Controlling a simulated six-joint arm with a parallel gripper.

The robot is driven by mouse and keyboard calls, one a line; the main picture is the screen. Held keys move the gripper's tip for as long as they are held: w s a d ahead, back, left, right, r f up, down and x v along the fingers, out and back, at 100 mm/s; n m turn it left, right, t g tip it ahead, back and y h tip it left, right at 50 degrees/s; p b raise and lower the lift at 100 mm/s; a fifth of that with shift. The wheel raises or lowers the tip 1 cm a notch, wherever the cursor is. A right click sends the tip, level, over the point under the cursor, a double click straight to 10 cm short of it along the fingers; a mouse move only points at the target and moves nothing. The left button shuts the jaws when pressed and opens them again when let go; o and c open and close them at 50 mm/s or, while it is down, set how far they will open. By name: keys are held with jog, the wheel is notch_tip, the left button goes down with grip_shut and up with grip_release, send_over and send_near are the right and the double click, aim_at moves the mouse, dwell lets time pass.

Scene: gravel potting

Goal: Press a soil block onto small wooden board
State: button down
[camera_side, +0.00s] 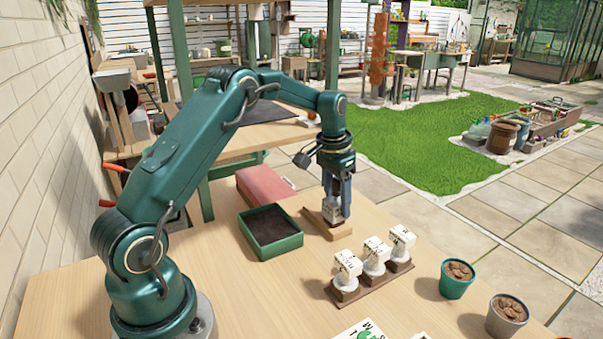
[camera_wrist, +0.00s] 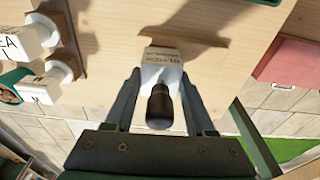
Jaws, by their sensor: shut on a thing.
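My gripper (camera_side: 333,208) points down at the small wooden board (camera_side: 312,214), left of the rack. In the wrist view my gripper (camera_wrist: 159,82) is shut on a white tool (camera_wrist: 159,72) with dark lettering on its block-shaped end and a dark rounded part towards the camera. The tool's lettered end is close over the board (camera_wrist: 185,34); I cannot tell whether they touch. A green tray (camera_side: 300,241) of dark soil stands left of the board. No separate soil block can be made out.
Three white lettered blocks (camera_side: 375,250) stand in a brown rack right of the board. A green pot (camera_side: 454,289) and a grey pot (camera_side: 498,322) hold brown contents at the right. A pink box (camera_side: 263,186) lies behind the tray. The front middle table is mostly clear.

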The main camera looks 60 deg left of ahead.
jog(key=shift+s+f, duration=0.2)
jog(key=shift+f, duration=0.05)
dwell(0.6)
jog(key=shift+w+r, duration=0.1)
jog(key=shift+r, duration=2.95)
jog(key=shift+w, duration=0.1)
